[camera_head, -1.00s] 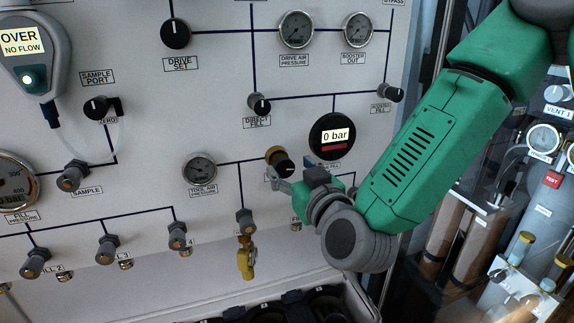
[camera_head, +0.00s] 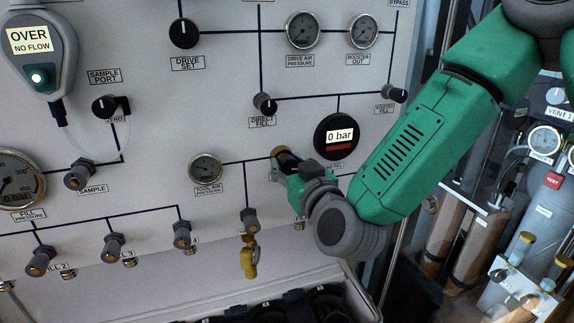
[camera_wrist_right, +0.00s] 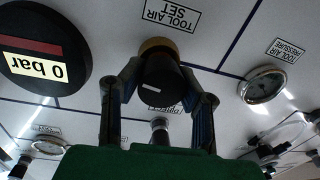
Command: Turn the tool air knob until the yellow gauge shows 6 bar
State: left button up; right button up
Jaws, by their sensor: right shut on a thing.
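The tool air knob (camera_head: 284,154) is black with a brass-coloured collar and sits on the panel right of the tool air pressure gauge (camera_head: 205,168). In the right wrist view the knob (camera_wrist_right: 162,82) shows a white mark under the upside-down TOOL AIR SET label. My right gripper (camera_head: 281,168) is shut on the knob, one finger on each side; the gripper also shows in the wrist view (camera_wrist_right: 160,95). My left gripper is out of view.
A round black display (camera_head: 341,136) reading 0 bar is just right of the knob, close to my right arm. The direct fill knob (camera_head: 265,104) is above. Several fill valves (camera_head: 113,245) line the lower panel. A handheld meter (camera_head: 35,50) hangs at upper left.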

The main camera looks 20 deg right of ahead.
aim_at(292, 168)
jog(key=m+b, duration=0.2)
jog(key=m, duration=0.1)
jog(key=shift+f, duration=0.2)
grip_shut()
jog(key=shift+m+b, duration=1.1)
jog(key=shift+m, duration=1)
jog(key=shift+r, duration=0.1)
jog(key=o, duration=1.2)
grip_release()
jog(key=shift+r, duration=0.1)
jog(key=shift+s, duration=0.15)
jog(key=s, duration=0.6)
jog(key=shift+d+f, duration=0.2)
jog(key=shift+d, duration=0.15)
jog(key=shift+s, duration=0.6)
